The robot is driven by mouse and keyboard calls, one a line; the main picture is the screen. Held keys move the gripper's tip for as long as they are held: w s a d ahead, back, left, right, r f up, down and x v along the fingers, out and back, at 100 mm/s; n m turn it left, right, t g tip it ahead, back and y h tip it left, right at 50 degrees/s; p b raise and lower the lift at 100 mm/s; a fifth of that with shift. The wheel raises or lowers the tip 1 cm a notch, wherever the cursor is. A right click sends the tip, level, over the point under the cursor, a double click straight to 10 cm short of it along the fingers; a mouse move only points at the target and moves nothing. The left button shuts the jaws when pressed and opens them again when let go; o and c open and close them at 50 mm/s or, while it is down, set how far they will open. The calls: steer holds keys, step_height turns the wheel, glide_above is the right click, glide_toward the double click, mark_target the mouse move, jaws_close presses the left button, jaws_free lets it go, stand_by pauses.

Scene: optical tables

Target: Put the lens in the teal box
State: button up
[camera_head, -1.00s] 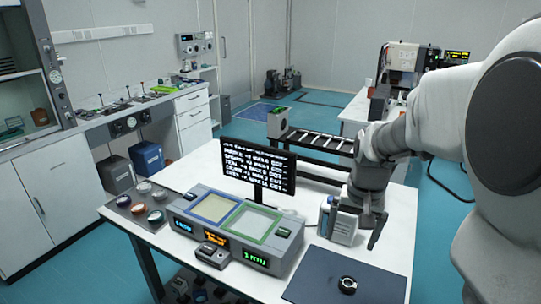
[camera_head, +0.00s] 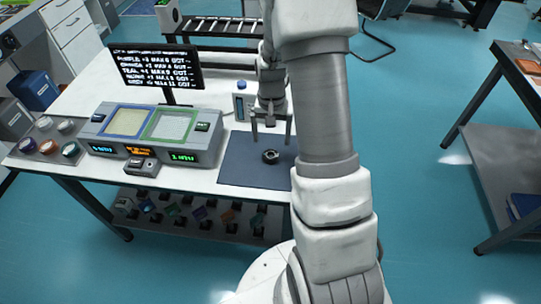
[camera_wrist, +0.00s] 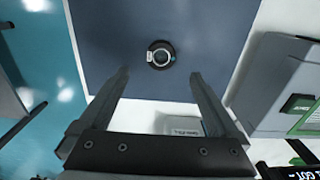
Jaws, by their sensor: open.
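The lens, a small round piece with a black rim (camera_head: 270,156), lies on a dark blue mat (camera_head: 235,172) at the table's right end. In the wrist view the lens (camera_wrist: 160,54) shows a clear centre and lies just beyond the fingertips. My gripper (camera_head: 271,138) points down above the mat, open and empty, with the lens below and between its fingers. In the wrist view its fingers (camera_wrist: 160,76) are spread wide. Several small coloured boxes (camera_head: 172,211) stand on the shelf under the table; some look greenish, and I cannot tell which is teal.
A grey two-window device (camera_head: 155,132) and a black text screen (camera_head: 155,68) stand to the left. Several round pieces sit on a tray (camera_head: 45,141) at the far left. Another table (camera_head: 500,150) stands at right.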

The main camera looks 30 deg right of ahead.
mark_target(271, 155)
steer(key=shift+s+a+f, duration=0.1)
steer(key=shift+a+f, duration=0.05)
steer(key=shift+f, duration=3.35)
jaws_close()
steer(key=shift+r, duration=0.15)
